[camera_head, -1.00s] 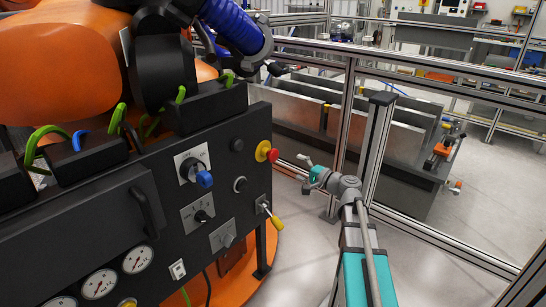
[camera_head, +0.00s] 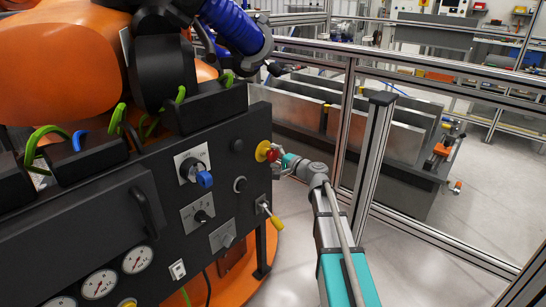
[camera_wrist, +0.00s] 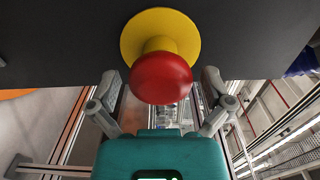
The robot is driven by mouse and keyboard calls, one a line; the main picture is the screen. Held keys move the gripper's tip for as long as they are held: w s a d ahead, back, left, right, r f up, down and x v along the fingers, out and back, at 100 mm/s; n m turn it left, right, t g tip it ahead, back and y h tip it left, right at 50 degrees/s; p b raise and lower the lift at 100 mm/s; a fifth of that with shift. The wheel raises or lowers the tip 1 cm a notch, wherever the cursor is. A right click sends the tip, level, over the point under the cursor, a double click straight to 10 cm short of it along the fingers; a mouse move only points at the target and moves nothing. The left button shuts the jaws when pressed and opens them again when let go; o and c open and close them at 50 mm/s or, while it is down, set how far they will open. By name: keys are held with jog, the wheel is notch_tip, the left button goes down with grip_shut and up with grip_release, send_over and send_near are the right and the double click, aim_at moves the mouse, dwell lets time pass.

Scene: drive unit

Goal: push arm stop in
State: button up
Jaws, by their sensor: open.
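The arm stop is a red mushroom button (camera_wrist: 162,78) on a yellow round base (camera_wrist: 148,30), at the right end of the dark control panel. It also shows in the head view as a small red knob (camera_head: 272,156) on its yellow disc (camera_head: 262,150). My gripper (camera_head: 283,163) is right in front of it. In the wrist view my open fingers (camera_wrist: 160,88) stand on either side of the red button, with a gap visible on both sides. The button stands out from its base. Contact with the button cannot be made out.
The dark panel (camera_head: 110,215) also carries a blue knob (camera_head: 204,179), a black knob (camera_head: 201,216), a yellow-tipped lever (camera_head: 276,222) below the stop, and several gauges. A metal fence post (camera_head: 374,150) stands close on the right of my arm.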

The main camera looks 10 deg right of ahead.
jog(key=c, duration=1.2)
jog(key=shift+x, duration=0.8)
jog(key=o, duration=1.2)
jog(key=shift+s+d, duration=0.1)
jog(key=v, duration=1.1)
jog(key=shift+s+d, duration=0.25)
jog(key=shift+s, duration=0.05)
jog(key=shift+a, duration=0.1)
